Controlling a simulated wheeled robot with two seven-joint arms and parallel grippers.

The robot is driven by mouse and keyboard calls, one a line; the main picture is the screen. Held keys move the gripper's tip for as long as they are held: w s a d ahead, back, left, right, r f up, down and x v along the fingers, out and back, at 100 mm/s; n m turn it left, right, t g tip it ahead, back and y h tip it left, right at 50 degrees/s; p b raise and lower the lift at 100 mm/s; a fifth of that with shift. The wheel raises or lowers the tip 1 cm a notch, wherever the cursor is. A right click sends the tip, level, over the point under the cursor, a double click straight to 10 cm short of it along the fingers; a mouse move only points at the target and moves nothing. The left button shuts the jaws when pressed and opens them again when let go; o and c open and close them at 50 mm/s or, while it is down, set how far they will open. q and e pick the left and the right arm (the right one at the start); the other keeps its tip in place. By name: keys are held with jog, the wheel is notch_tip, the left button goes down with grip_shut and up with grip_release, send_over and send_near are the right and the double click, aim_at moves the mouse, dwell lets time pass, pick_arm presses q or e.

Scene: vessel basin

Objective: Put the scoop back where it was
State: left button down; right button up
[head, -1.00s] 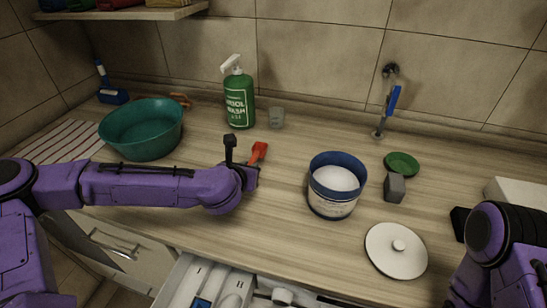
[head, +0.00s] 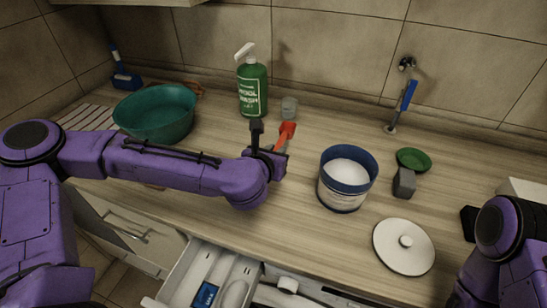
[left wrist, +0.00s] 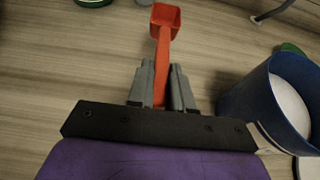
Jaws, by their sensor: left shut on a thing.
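The red scoop (head: 287,132) is in my left gripper (head: 279,149), near the middle of the counter. In the left wrist view, the grey fingers of the left gripper (left wrist: 162,85) are shut on the handle of the scoop (left wrist: 165,22), and its bowl points away from the gripper. The tub (head: 343,196), with a blue rim and white powder inside, stands open to the right of the gripper, apart from the scoop. The tub also shows at the right of the left wrist view (left wrist: 250,105). My right gripper is not in view; only part of my right arm shows.
A white lid (head: 395,258) lies right of the tub. A grey block (head: 404,183) and green dish (head: 414,160) are behind it. A green bottle (head: 252,92), clear cup (head: 289,108) and teal basin (head: 157,125) stand further left. A drawer (head: 180,277) is open below.

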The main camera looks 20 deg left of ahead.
pick_arm(q)
jog(key=w+f, duration=0.1)
jog(key=f, duration=0.1)
jog(key=a+f, duration=0.1)
jog(key=f, duration=0.1)
jog(key=w+f+p, duration=0.1)
jog(key=f, duration=0.1)
jog(key=shift+w+a, duration=0.25)
jog(key=shift+w, duration=0.05)
jog(key=shift+f, duration=0.35)
jog(key=shift+f+b, duration=0.15)
jog(key=shift+b, duration=0.2)
jog(key=c, duration=1)
grip_release()
jog(key=shift+c, duration=0.2)
